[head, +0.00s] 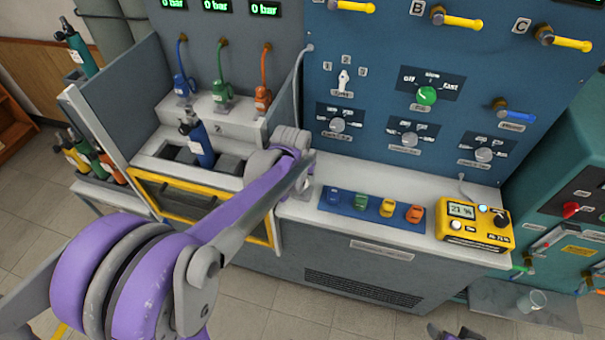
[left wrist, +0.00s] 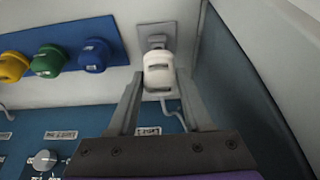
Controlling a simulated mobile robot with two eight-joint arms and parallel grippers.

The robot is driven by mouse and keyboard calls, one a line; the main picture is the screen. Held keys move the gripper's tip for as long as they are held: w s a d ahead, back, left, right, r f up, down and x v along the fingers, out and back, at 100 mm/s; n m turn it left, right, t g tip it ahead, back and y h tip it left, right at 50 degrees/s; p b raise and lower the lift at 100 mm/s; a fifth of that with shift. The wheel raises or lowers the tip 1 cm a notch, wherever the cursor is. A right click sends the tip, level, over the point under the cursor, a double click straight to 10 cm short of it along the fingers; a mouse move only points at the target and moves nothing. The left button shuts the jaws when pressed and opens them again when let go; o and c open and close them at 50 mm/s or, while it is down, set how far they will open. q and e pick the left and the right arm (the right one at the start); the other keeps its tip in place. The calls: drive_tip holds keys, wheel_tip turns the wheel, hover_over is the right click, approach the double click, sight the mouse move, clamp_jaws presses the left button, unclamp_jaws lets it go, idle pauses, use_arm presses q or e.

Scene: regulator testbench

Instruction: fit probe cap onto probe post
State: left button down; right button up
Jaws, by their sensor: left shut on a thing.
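In the left wrist view my left gripper (left wrist: 158,84) is shut on a white probe cap (left wrist: 159,72), with one finger on each side of it. Just beyond the cap is a grey square base (left wrist: 153,42) on the pale bench top, which looks like the probe post's foot. The cap covers most of the post, and I cannot tell whether it is seated or just above it. In the head view my purple arm hides the cap, the post and the fingertips.
A blue strip (head: 346,209) on the bench holds blue, green, yellow and orange caps. Right of it sits a yellow meter (head: 474,222). A dark wall (left wrist: 262,75) stands close beside the held cap. A blue bottle (head: 199,143) stands in a bench recess.

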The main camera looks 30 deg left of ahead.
use_arm(q)
drive_tip(key=shift+f+b, duration=0.8)
drive_tip(key=shift+f, duration=0.4)
drive_tip(key=shift+c, duration=1.2)
unclamp_jaws()
drive_tip(key=p+v, duration=0.1)
drive_tip(key=v, duration=0.9)
drive_tip(key=shift+s+r, duration=0.2)
drive_tip(key=shift+r, duration=0.15)
drive_tip(key=shift+d, duration=0.1)
drive_tip(key=s+d+f+m+p, duration=0.1)
drive_tip(key=s+d, duration=0.3)
drive_tip(key=s, duration=0.4)
drive_tip(key=s+d+f+m+t+h+p, duration=0.1)
drive_tip(key=s+d+f+p, duration=0.1)
drive_tip(key=s+d, duration=0.3)
drive_tip(key=s, duration=0.4)
drive_tip(key=shift+f+m, duration=0.25)
drive_tip(key=shift+m, duration=0.05)
